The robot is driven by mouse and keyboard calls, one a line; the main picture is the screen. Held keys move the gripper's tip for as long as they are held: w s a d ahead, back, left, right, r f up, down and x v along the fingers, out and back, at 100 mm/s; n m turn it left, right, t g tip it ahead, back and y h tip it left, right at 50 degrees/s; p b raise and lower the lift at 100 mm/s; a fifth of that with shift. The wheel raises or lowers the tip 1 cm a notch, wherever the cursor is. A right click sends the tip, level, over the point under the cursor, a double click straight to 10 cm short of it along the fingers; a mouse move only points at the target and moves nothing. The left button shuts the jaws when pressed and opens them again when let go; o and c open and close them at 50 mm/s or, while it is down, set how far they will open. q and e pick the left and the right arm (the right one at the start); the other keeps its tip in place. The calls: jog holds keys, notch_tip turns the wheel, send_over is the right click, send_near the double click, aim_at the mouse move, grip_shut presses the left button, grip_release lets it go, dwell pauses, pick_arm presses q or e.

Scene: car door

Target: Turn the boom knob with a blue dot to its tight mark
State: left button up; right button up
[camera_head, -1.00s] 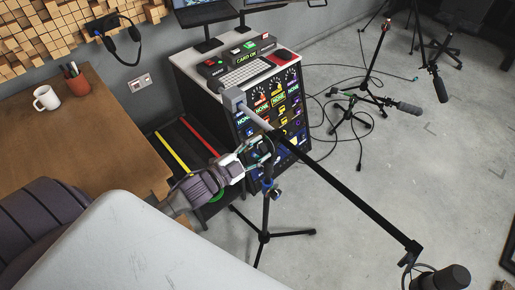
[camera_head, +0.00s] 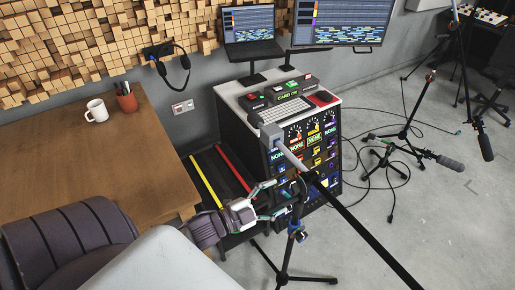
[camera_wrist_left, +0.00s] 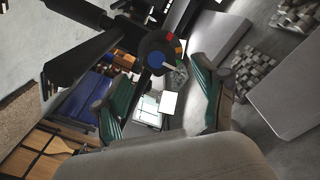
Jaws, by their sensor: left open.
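The mic boom (camera_head: 365,235) runs from a grey counterweight (camera_head: 271,137) down to the lower right on a black tripod stand (camera_head: 287,258). In the left wrist view a round black knob with a blue dot (camera_wrist_left: 155,59) shows at the boom's joint. Orange, red and green marks (camera_wrist_left: 176,48) lie along its right side, and a pale pointer is at its lower right. My left gripper (camera_head: 281,198) is open beside the joint. In the wrist view its two green-padded fingers (camera_wrist_left: 151,80) stand either side of the knob, apart from it. My right gripper is out of view.
A rack console (camera_head: 325,150) with dials and a keyboard stands behind the boom. A wooden desk (camera_head: 90,160) with a mug (camera_head: 97,111) is at the left. Another blue knob (camera_head: 296,228) is lower on the stand. Other mic stands and cables occupy the right floor.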

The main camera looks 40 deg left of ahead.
pick_arm(q)
jog(key=v, duration=0.6)
jog(key=shift+s, duration=0.4)
jog(key=shift+w+a, duration=0.1)
